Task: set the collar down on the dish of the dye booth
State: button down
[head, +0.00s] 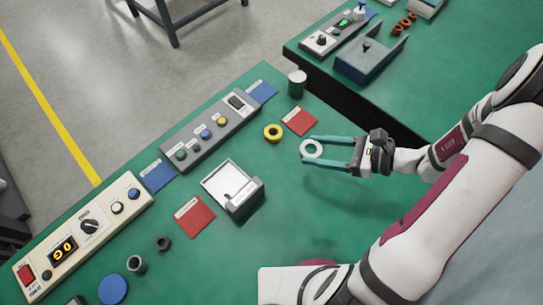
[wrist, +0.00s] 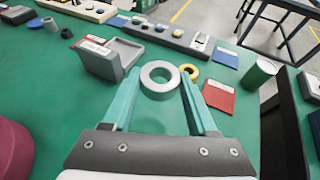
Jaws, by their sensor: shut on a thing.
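The collar, a white ring (head: 304,151), is held flat between the tips of my gripper's two teal fingers (head: 310,151), above the green table. In the wrist view the collar (wrist: 160,90) sits between the fingertips, its hole facing the camera. My gripper is shut on it. A grey tray-like station with a pale plate and a raised block (head: 244,203) stands left of my gripper; it also shows in the wrist view (wrist: 108,62). Its label is too small to read, so I cannot tell whether it is the dye booth. No dish is clearly identifiable.
A yellow ring (head: 272,132) lies near a red card (head: 299,121), just beyond my gripper. A green cylinder (head: 297,82) stands behind. Control panels (head: 210,130) line the far edge. Another blue-grey station (head: 370,62) stands on the right-hand table, across a gap.

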jog(key=w+a+r, duration=0.2)
jog(key=r, duration=0.5)
jog(key=w+a+r, duration=0.2)
jog(key=w+r, duration=0.1)
jog(key=r, duration=0.4)
jog(key=s+a+f+n+g, duration=0.5)
jog(key=s+a+n+g, duration=0.15)
jog(key=s+g, duration=0.2)
jog(key=s+d+f+n+g+h, duration=0.2)
jog(key=s+f+n+g+h, duration=0.1)
jog(key=s+n+g+h, duration=0.4)
jog(key=s+d+f+n+g+h, duration=0.25)
jog(key=s+n+h, duration=0.25)
jog(key=n, duration=0.4)
jog(key=w+d+f+n+t+h, duration=0.15)
jog(key=w+n+t+h, duration=0.25)
jog(key=n+t+h, duration=0.4)
jog(key=w+d+n+t+h, duration=0.2)
jog(key=w+n+t+h, duration=0.3)
jog(key=n, duration=0.4)
jog(key=n+t+y, duration=0.3)
jog(key=n+t, duration=0.6)
jog(key=n, duration=0.1)
send_over(222, 189)
jog(key=f, duration=0.7)
jog(key=shift+d+f, duration=0.2)
jog(key=shift+f, duration=0.15)
notch_tip(222, 189, down, 4)
jog(key=shift+a+f, duration=0.1)
jog(key=shift+a, duration=0.05)
